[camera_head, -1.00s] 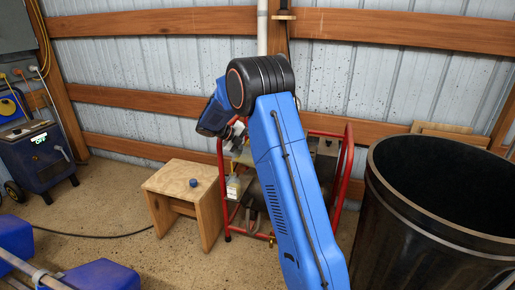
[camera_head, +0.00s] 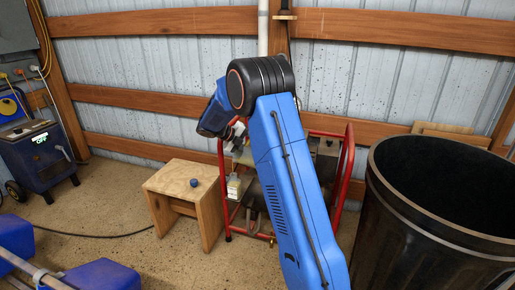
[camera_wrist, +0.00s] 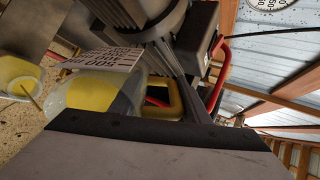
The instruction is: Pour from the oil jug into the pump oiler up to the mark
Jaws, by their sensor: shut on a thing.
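My gripper (camera_head: 237,138) hangs at the end of my bent arm in the head view, beside the red-framed cart. It is shut on the oil jug, a translucent container with yellow oil inside (camera_wrist: 88,94) and a white number scale, close up in the wrist view. A second, smaller pale container with yellow in it (camera_wrist: 20,76), apparently the pump oiler, shows at the left edge of the wrist view, partly cut off. A pale yellow container (camera_head: 236,187) shows below my gripper in the head view; I cannot tell which one it is. The oiler's mark is not readable.
A large black bin (camera_head: 420,235) stands at the right. A blue machine (camera_head: 38,155) stands at the far left. The floor left of the stool holds a black cable.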

